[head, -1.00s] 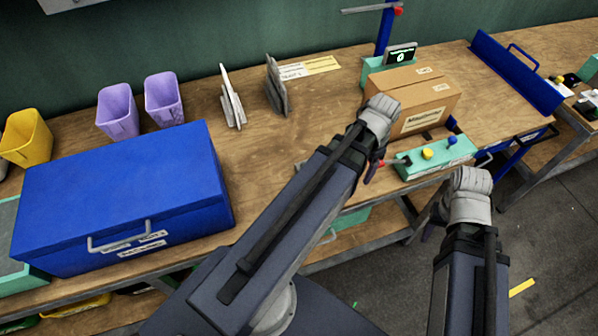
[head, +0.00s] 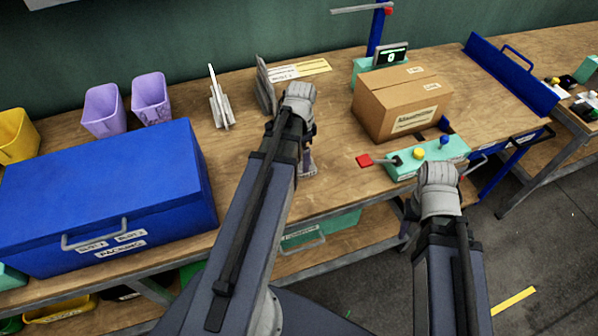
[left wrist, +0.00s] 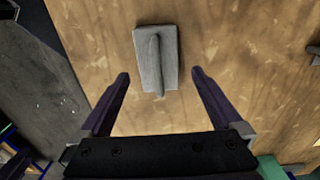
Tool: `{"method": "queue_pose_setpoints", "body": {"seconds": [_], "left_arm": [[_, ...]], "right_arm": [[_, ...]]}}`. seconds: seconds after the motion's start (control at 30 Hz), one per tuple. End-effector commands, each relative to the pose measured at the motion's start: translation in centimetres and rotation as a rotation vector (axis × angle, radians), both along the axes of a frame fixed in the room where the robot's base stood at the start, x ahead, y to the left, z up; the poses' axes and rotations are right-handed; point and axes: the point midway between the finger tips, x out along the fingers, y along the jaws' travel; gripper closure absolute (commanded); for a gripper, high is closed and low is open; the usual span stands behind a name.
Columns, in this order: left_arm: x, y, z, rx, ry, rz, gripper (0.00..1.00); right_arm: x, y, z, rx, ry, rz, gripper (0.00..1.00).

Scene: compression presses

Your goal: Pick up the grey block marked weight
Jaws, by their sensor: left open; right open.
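In the left wrist view a grey block with a raised ridge along its middle (left wrist: 157,50) lies on the wooden bench top, just ahead of and between the fingers. No marking on it is readable. My left gripper (left wrist: 160,76) is open and empty, one finger to each side of the block's near end. In the head view my left gripper (head: 307,163) hangs over the bench. Two grey upright pieces, one at left (head: 220,103) and one behind my left wrist (head: 265,88), stand there; I cannot tell which is the wrist-view block. My right gripper (head: 411,208), partly hidden, is by the bench's front edge.
A blue case (head: 110,195) fills the bench's left, with purple bins (head: 151,98) behind it. A cardboard box (head: 400,105) and a green control box with a red-tipped lever (head: 430,157) stand right of my left arm.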

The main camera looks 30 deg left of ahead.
Motion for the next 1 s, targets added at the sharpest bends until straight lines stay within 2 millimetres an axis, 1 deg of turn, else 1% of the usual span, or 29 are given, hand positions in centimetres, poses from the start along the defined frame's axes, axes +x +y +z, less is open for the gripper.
{"method": "queue_pose_setpoints", "body": {"seconds": [0.13, 0.27, 0.5, 0.63, 0.7, 0.93, 0.97, 1.0], "left_arm": [[0.0, 0.0, -0.1, 0.000, 0.000, 0.000, 0.00], [-0.1, 0.0, -0.9, 0.000, 0.000, 0.000, 0.00], [-0.6, 0.1, -3.9, 0.000, 0.000, 0.000, 0.00], [-0.5, 0.1, -5.1, 0.000, 0.000, 0.000, 0.00], [-0.5, 0.1, -5.3, 0.000, 0.000, 0.000, 0.00], [-0.5, 0.1, -5.1, 0.000, 0.000, 0.000, 0.00], [-0.5, 0.1, -5.1, 0.000, 0.000, 0.000, 0.02], [-0.5, 0.1, -5.1, 0.000, 0.000, 0.000, 0.07]], "right_arm": [[0.0, 0.0, -0.1, 0.000, 0.000, 0.000, 0.50], [0.0, 0.0, -0.9, 0.000, 0.000, 0.000, 0.50], [0.0, 0.0, -3.9, 0.000, 0.000, 0.000, 0.50], [0.0, 0.0, -5.1, 0.000, 0.000, 0.000, 0.50], [0.0, 0.0, -5.3, 0.000, 0.000, 0.000, 0.50], [0.0, 0.0, -5.1, 0.000, 0.000, 0.000, 0.50], [0.0, 0.0, -5.1, 0.000, 0.000, 0.000, 0.50], [0.0, 0.0, -5.1, 0.000, 0.000, 0.000, 0.50]]}}
